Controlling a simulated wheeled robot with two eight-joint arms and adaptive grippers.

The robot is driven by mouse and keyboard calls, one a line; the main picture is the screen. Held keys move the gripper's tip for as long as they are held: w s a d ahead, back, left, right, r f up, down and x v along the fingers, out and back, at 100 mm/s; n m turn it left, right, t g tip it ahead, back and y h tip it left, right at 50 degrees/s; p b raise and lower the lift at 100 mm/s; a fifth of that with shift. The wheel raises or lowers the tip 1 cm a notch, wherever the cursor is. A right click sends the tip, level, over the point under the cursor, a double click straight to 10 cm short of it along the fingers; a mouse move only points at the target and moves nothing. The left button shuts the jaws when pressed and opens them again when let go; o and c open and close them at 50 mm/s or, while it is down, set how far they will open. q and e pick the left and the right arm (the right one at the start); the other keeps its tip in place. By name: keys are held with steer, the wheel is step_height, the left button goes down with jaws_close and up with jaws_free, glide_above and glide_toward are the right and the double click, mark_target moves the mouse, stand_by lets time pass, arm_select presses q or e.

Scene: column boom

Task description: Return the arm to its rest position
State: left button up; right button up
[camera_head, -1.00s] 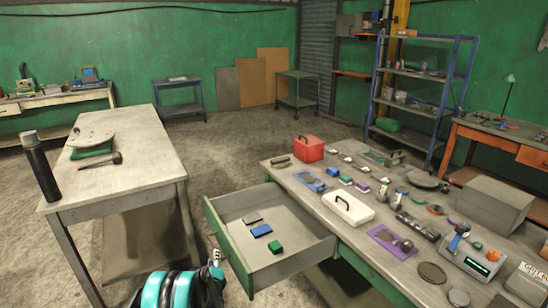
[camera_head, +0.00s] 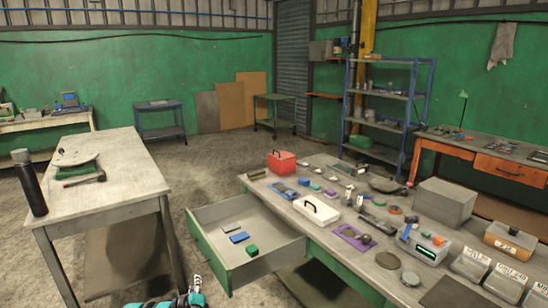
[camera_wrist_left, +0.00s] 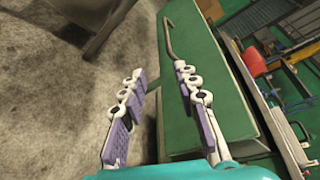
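My left gripper (camera_head: 195,284) shows at the bottom edge of the head view, just in front of the open drawer (camera_head: 208,254). Most of my left arm is cut off by the frame. In the left wrist view the gripper (camera_wrist_left: 160,70) has its two purple-padded fingers apart with nothing between them. The green drawer front (camera_wrist_left: 202,50) lies beside the right finger there. Its bent grey handle (camera_wrist_left: 170,38) is beyond that fingertip; I cannot tell whether they touch. My right gripper is in neither view.
The drawer holds a green block (camera_head: 252,250), a blue piece (camera_head: 239,237) and a grey piece. The workbench (camera_head: 330,238) on the right carries many tools and boxes. A table (camera_head: 100,200) with a black bottle (camera_head: 30,185) stands left.

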arm_select(q)
steer(key=s+d+r+n+g+h, duration=0.1)
steer(key=s+d+r+n+g, duration=0.1)
steer(key=s+r+n, duration=0.55)
steer(key=s+d+r+n+g, duration=0.25)
steer(key=s+r, duration=0.25)
steer(key=r, duration=0.5)
steer(key=s+d+n+g+h, duration=0.1)
steer(key=s+d+n, duration=0.1)
steer(key=s, duration=0.7)
steer(key=s+d+n+g+h, duration=0.1)
steer(key=s+d+n, duration=0.2)
steer(key=s, duration=0.7)
steer(key=s+d+n+g+h, duration=0.1)
steer(key=s+d+n, duration=0.1)
steer(key=s+n, duration=0.3)
steer(key=s, duration=0.4)
steer(key=shift+s+d+f+n, duration=0.2)
steer(key=shift+s+f+n, duration=0.1)
steer(key=shift+s, duration=0.05)
